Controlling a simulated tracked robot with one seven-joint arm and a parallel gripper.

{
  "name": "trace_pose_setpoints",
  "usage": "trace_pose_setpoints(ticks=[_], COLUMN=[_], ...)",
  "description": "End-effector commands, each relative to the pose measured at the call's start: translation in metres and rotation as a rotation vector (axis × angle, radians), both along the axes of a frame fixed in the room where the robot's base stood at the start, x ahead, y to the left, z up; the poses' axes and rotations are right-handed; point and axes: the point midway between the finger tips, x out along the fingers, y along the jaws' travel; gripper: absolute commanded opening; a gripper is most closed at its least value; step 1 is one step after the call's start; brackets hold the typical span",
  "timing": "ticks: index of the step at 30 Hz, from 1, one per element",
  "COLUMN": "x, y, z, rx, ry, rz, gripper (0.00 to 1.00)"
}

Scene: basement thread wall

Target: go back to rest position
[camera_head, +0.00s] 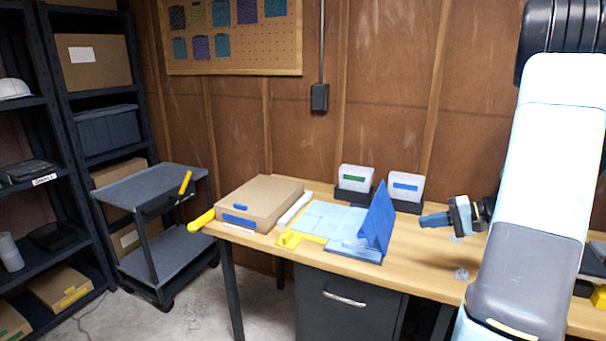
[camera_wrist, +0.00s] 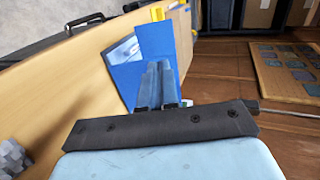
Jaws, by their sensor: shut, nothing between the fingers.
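My gripper (camera_head: 424,221) is above the right part of the workbench (camera_head: 440,268), reaching left with its fingers roughly level. Its blue-grey fingers also show in the wrist view (camera_wrist: 155,84), side by side and closed together, with nothing between them. A blue upright panel (camera_head: 377,217) stands on the bench to the left of the fingertips, with a gap between them in the head view. In the wrist view the blue panel (camera_wrist: 157,45) lies beyond the fingers. My arm hides part of the bench at the right.
A cardboard box (camera_head: 262,203), light blue sheets (camera_head: 325,217) and a yellow tool (camera_head: 290,239) are on the bench's left half. Two labelled bins (camera_head: 355,179) (camera_head: 405,187) stand at the back. A grey cart (camera_head: 160,187) and dark shelves (camera_head: 100,150) are further left.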

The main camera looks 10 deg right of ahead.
Motion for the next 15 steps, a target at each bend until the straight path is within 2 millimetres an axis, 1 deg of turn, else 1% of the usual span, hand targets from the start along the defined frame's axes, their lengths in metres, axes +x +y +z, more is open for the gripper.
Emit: trace_pose_setpoints(ticks=[5,9,15], x=[-0.01,-0.026,-0.054], y=[0.036,0.071,0.112], z=[0.024,0.045,0.069], rx=[-0.071,-0.157,-0.302], ry=[0.045,0.096,0.153], rz=[0.086,0.166,0.254], gripper=[0.0,0.0,0.0])
